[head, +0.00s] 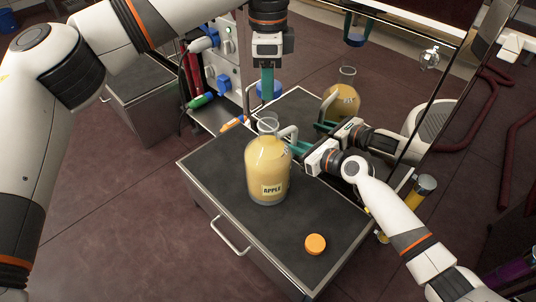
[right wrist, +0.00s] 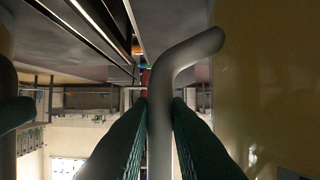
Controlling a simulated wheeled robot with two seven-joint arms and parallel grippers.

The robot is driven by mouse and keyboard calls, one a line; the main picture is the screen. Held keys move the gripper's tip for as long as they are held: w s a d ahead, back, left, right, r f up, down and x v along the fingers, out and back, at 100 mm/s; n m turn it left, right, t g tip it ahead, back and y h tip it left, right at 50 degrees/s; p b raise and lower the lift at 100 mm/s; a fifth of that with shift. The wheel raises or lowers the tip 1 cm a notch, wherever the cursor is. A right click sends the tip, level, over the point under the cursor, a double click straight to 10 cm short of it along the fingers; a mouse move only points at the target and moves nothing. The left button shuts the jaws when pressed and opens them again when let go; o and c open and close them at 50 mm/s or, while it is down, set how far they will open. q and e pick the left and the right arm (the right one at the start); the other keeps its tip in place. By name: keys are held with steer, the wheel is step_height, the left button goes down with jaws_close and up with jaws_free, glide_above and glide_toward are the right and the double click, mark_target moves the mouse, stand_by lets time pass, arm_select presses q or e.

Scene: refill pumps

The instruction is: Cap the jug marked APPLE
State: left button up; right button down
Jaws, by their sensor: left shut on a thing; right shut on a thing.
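The jug marked APPLE (head: 266,172) stands upright on the dark cart top, filled with yellow liquid, its clear neck (head: 268,124) open. My right gripper (head: 297,147) is shut on the jug's grey handle (head: 289,132). In the right wrist view the bent handle (right wrist: 160,105) runs between the green fingers, with the yellow jug (right wrist: 270,80) at right. My left gripper (head: 267,92) points down above the neck, apart from it, shut on a blue cap-like piece (head: 277,89), partly hidden by the fingers. An orange cap (head: 315,244) lies on the cart top in front of the jug.
The cart top (head: 225,165) is otherwise mostly clear, with a metal rim and a drawer handle (head: 231,236). A mirror-like panel behind reflects the jug (head: 341,101) and grippers. A machine with coloured fittings (head: 222,60) stands behind at left. A yellow cylinder (head: 418,192) is at right.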

arm_select(q)
steer(key=shift+a+f, duration=0.15)
steer(key=shift+f, duration=2.15)
steer(key=shift+f, duration=0.1)
steer(key=shift+f, duration=0.8)
steer(key=shift+f, duration=0.55)
